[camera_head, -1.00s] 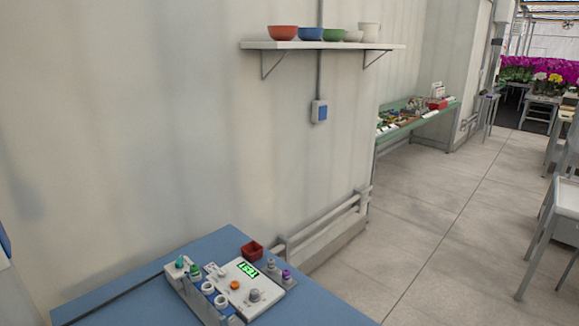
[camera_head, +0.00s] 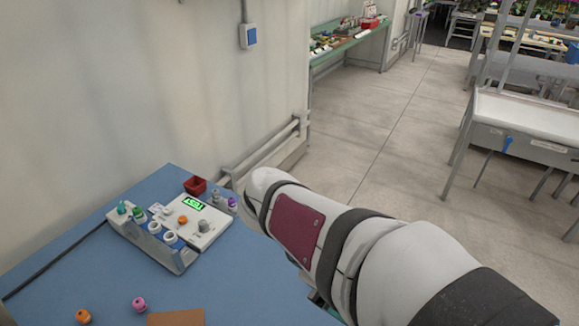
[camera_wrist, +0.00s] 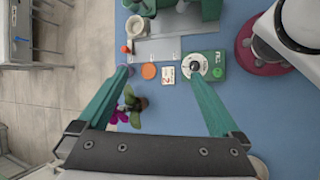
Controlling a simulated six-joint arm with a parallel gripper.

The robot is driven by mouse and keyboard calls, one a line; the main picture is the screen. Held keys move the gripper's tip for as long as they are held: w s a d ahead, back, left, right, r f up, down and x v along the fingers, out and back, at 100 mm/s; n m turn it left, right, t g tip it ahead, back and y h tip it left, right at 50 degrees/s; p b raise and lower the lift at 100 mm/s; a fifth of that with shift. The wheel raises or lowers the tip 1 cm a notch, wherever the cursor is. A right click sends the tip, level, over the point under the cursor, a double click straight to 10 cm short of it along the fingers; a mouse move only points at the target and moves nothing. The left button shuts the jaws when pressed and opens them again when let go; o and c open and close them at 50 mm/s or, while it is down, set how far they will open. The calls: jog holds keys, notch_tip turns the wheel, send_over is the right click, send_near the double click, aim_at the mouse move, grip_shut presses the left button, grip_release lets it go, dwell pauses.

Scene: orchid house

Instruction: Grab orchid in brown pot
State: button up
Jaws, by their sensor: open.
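In the wrist view, a small orchid with magenta flowers (camera_wrist: 121,116) and green leaves lies or leans beside a dark brown pot (camera_wrist: 139,103). It is on the blue table, near the inner side of my left finger. Whether it stands upright is hard to tell from above. My gripper (camera_wrist: 160,72) is open, with its two teal fingers spread wide and nothing held between them. The orchid is within the space between the fingers, closer to the left one. In the head view my arm crosses the lower right; the gripper and the orchid are hidden there.
The blue table (camera_head: 232,270) carries a white control box (camera_head: 197,222) with a green display and a small red tray (camera_head: 196,186). An orange knob (camera_head: 83,316) and a pink knob (camera_head: 139,304) lie near its front. In the wrist view, an orange disc (camera_wrist: 149,71) and a white dial (camera_wrist: 195,66) lie ahead.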

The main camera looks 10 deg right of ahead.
jog(key=w+f+n+t+h, duration=0.2)
jog(key=w+n+t+h, duration=0.35)
jog(key=w+n, duration=0.95)
jog(key=shift+m+g+h, duration=0.35)
jog(key=shift+m+h, duration=0.1)
jog(key=shift+m, duration=0.05)
jog(key=f, duration=1.3)
jog(key=w+f, duration=0.1)
jog(key=f, duration=0.6)
jog(key=shift+d, duration=0.2)
jog(key=x, duration=0.7)
jog(key=shift+d+f, duration=0.2)
jog(key=shift+f, duration=0.25)
jog(key=c, duration=1.5)
